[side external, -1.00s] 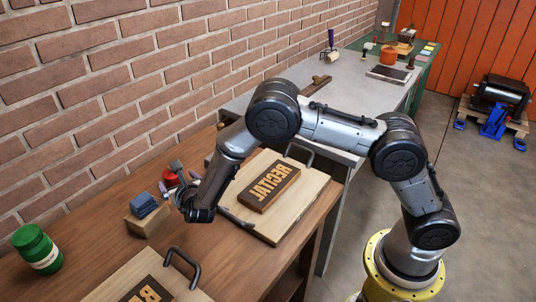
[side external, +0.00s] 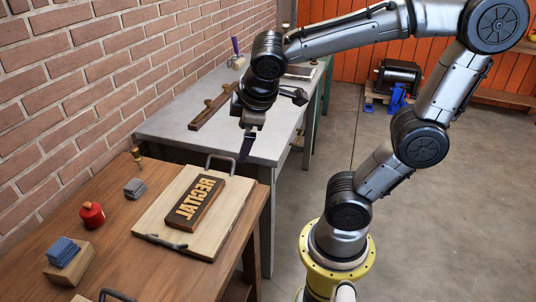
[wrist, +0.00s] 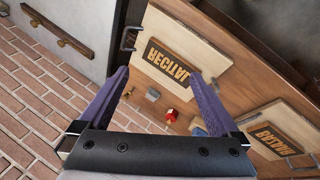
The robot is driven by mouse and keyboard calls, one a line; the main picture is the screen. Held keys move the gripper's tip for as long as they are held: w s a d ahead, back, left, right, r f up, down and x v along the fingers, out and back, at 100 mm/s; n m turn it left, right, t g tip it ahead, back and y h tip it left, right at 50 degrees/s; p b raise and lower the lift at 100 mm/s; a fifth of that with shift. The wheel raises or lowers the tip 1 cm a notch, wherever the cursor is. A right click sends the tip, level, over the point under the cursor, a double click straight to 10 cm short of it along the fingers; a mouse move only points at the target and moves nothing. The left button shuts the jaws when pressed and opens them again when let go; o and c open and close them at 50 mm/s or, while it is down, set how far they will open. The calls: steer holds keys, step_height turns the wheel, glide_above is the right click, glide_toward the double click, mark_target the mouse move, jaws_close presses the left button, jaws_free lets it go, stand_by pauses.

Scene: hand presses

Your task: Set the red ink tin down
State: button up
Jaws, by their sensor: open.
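The red ink tin (side external: 92,214) stands upright on the brown wooden bench, with nothing holding it. It also shows in the wrist view (wrist: 171,115), small and far below my fingers. My gripper (side external: 247,146) is raised above the far end of the bench, pointing down, well apart from the tin. In the wrist view its two purple fingers (wrist: 160,76) are spread wide with nothing between them.
A board with a handle (side external: 160,216) carries a dark letter block (side external: 196,203) right of the tin. A grey block (side external: 135,187) stands behind it; a wooden block with a blue pad (side external: 62,250) is in front. The grey table (side external: 190,146) lies beyond.

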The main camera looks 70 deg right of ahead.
steer(key=s+a+m+t+y, duration=0.1)
steer(key=s+a+m+y, duration=0.2)
steer(key=s, duration=0.4)
steer(key=shift+a+m, duration=0.8)
steer(key=shift+a, duration=0.15)
